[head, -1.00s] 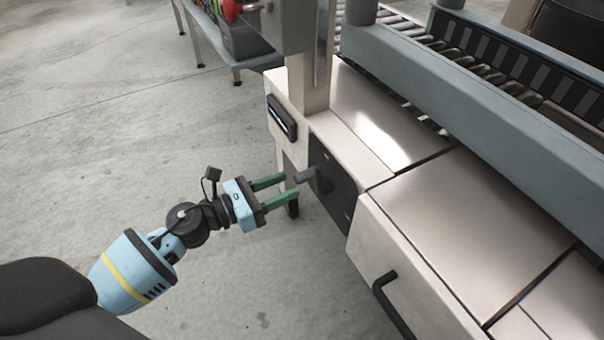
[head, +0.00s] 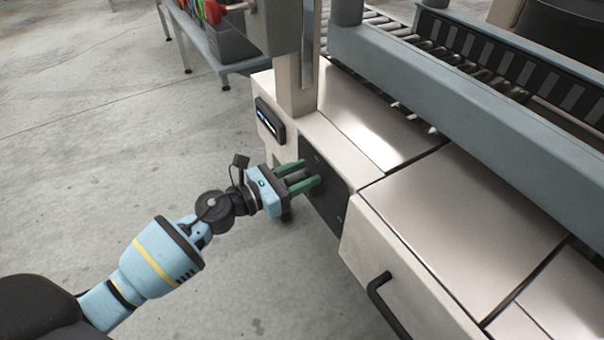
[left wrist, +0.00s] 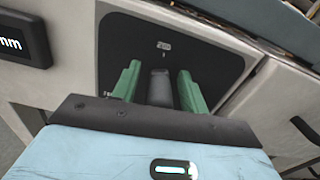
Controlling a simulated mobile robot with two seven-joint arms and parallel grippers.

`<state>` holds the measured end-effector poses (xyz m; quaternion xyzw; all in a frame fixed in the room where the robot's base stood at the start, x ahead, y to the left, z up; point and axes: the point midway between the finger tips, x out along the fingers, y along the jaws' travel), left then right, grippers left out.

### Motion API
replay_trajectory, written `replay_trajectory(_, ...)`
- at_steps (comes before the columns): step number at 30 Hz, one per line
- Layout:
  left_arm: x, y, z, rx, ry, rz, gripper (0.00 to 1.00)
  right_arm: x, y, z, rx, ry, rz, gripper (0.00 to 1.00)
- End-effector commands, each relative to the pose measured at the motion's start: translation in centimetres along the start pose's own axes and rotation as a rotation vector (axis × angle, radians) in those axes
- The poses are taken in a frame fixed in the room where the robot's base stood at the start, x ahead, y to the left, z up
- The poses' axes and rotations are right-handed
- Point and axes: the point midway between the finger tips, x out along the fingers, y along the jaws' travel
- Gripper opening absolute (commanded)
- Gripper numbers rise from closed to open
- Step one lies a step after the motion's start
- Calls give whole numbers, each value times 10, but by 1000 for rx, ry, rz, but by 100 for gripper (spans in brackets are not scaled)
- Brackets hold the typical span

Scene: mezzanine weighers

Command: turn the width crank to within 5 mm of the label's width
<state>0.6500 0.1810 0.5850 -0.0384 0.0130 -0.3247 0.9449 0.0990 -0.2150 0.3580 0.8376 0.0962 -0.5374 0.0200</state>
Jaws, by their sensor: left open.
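The width crank's grey handle (head: 297,177) sticks out from a dark plate (head: 325,187) on the side of the pale machine. My left gripper (head: 311,173) is open, with its two green fingers on either side of the handle. In the left wrist view the crank handle (left wrist: 160,88) stands between the green fingers (left wrist: 159,85), with a visible gap on each side. The small display (head: 268,119) is left of the plate; in the left wrist view only "mm" is legible on the display (left wrist: 20,40). No label is readable. My right gripper is out of view.
A black drawer-type handle (head: 385,305) projects from the machine front to the right of the plate. A grey conveyor rail (head: 450,95) runs along the top. A side table with a bin (head: 222,40) stands at the back. The floor at left is clear.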

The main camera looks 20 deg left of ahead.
Motion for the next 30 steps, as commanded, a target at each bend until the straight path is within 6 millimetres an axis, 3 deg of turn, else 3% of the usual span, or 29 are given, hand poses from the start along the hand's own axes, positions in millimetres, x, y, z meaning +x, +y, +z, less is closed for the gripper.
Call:
replay_trajectory(9, 3, 0, 0, -1, 1, 0, 44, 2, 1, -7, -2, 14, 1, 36)
replay_trajectory(19, 2, 0, 0, -1, 1, 0, 1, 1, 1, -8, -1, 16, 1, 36)
replay_trajectory(30, 2, 0, -1, -3, 1, 1, 1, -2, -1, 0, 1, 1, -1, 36)
